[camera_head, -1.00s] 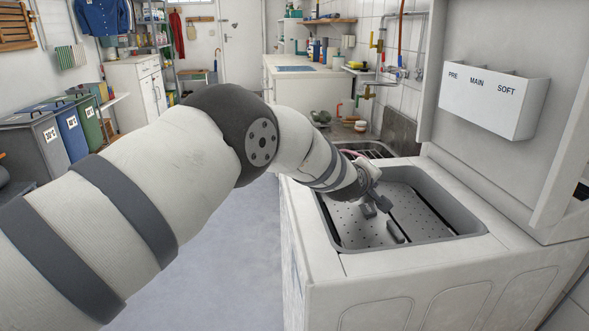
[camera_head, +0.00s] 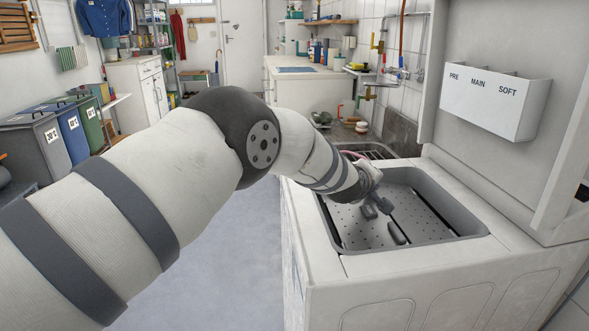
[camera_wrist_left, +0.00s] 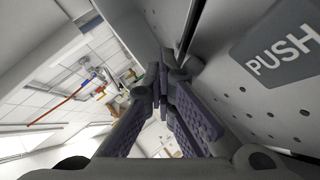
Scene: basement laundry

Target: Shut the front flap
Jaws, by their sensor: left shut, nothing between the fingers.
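The top-loading washing machine (camera_head: 420,278) stands at the right with its lid (camera_head: 560,110) up. Inside its top opening is a perforated metal drum surface (camera_head: 352,232) with dark slots. In the left wrist view, a perforated flap panel marked PUSH (camera_wrist_left: 285,50) lies right of the fingers. I cannot tell for sure whether this is the front flap, nor its exact angle. My left gripper (camera_head: 370,210) reaches into the opening, close to the perforated metal. In the wrist view its fingertips (camera_wrist_left: 163,88) meet, with nothing between them. Contact with the flap is unclear. My right gripper is not in view.
The raised lid carries a white detergent tray (camera_head: 494,100) marked PRE, MAIN and SOFT. The grey rim (camera_head: 465,236) surrounds the opening closely. A sink (camera_head: 365,150) and pipes lie behind the machine. Bins (camera_head: 70,130) stand far left, and the floor between is clear.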

